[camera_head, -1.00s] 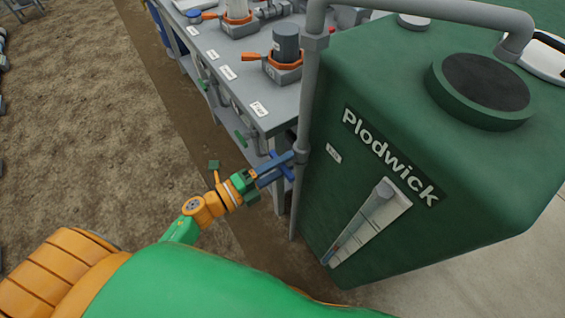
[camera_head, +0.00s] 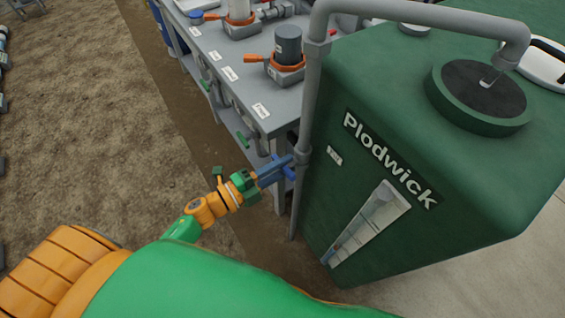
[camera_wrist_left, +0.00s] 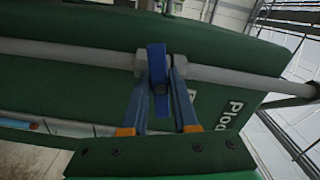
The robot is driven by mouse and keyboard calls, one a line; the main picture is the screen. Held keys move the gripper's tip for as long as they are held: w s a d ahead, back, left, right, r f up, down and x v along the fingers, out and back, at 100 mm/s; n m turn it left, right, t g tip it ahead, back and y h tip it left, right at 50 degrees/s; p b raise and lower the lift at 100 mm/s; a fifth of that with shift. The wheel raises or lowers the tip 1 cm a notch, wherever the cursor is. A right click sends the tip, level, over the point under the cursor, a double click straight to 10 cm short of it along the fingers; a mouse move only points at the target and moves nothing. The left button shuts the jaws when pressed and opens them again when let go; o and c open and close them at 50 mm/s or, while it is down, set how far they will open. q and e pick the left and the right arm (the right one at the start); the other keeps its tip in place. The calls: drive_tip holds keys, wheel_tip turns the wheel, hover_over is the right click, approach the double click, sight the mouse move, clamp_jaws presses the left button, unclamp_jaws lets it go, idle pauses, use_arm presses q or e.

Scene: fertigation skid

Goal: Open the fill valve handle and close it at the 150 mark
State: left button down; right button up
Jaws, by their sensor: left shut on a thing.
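The blue fill valve handle (camera_head: 290,172) sits on the grey vertical pipe beside the green tank (camera_head: 330,190). My left gripper (camera_head: 274,170) is shut on this handle. In the left wrist view the handle (camera_wrist_left: 157,68) stands between the two blue fingers of the gripper (camera_wrist_left: 160,90) and looks crosswise to the pipe. A pale strip, seemingly water, shows under the spout at the tank's round opening (camera_head: 480,90). The level gauge (camera_head: 372,215) on the tank front shows blue near its bottom; its marks are too small to read. My right gripper is not in view.
The grey pipe (camera_head: 312,100) rises beside the tank and bends over its top. A grey bench (camera_head: 235,75) with orange-handled pumps and labels stands to the left of the pipe. Bare soil (camera_head: 110,130) lies open on the left.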

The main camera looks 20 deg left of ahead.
use_arm(q)
drive_tip(key=n+p, duration=0.1)
drive_tip(key=n, duration=0.3)
drive_tip(key=shift+n+p, duration=0.7)
drive_tip(key=shift+n, duration=1.6)
drive_tip(key=c, duration=0.8)
unclamp_jaws()
drive_tip(key=shift+o, duration=0.2)
drive_tip(key=v, duration=0.7)
drive_tip(key=shift+b, duration=0.3)
